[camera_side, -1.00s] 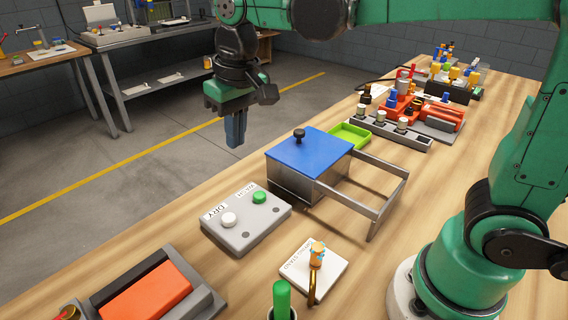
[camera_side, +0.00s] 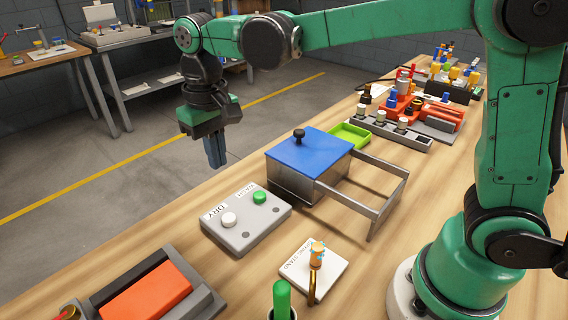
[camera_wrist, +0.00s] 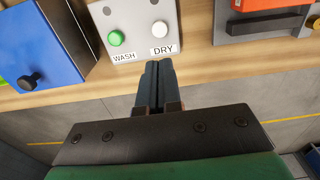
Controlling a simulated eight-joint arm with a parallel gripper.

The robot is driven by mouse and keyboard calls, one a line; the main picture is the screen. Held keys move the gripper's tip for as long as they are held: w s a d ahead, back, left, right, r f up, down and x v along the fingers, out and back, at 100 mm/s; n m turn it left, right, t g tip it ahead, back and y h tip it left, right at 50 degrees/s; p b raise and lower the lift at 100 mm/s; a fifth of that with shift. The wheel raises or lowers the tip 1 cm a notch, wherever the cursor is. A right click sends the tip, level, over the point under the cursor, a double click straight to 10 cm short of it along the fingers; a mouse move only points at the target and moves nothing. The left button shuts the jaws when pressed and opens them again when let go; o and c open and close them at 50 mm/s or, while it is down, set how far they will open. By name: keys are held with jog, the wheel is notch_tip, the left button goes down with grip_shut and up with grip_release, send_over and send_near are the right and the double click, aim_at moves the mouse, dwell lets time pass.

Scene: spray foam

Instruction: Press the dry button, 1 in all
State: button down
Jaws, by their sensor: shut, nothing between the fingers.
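The grey button box (camera_side: 247,234) lies on the wooden bench. Its white button (camera_side: 229,219) is by the DRY label (camera_side: 214,212), and its green button (camera_side: 259,197) is by the WASH label. In the wrist view the white DRY button (camera_wrist: 160,29) and the green WASH button (camera_wrist: 116,38) both show clear and uncovered. My gripper (camera_side: 216,164) is shut and empty, pointing down, up and behind the box in the side view. In the wrist view its fingertips (camera_wrist: 157,66) appear just short of the DRY label, apart from the box.
A metal box with a blue lid (camera_side: 310,152) and black knob stands right of the button box. A small stand (camera_side: 314,272) holding an orange-topped item is in front. An orange block in a dark tray (camera_side: 147,300) lies at lower left. A green tray (camera_side: 349,135) lies farther back.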

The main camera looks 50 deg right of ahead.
aim_at(227, 216)
notch_tip(227, 216, down, 11)
jog(key=shift+f, duration=0.15)
dwell(0.4)
jog(key=shift+f, duration=1)
notch_tip(227, 216, up, 14)
jog(key=shift+r, duration=0.25)
dwell(0.3)
jog(key=s+d+f+t, duration=0.2)
jog(key=s+d+t, duration=0.5)
jog(key=s+d, duration=0.2)
jog(key=shift+d+f, duration=0.2)
jog(key=shift+f, duration=0.05)
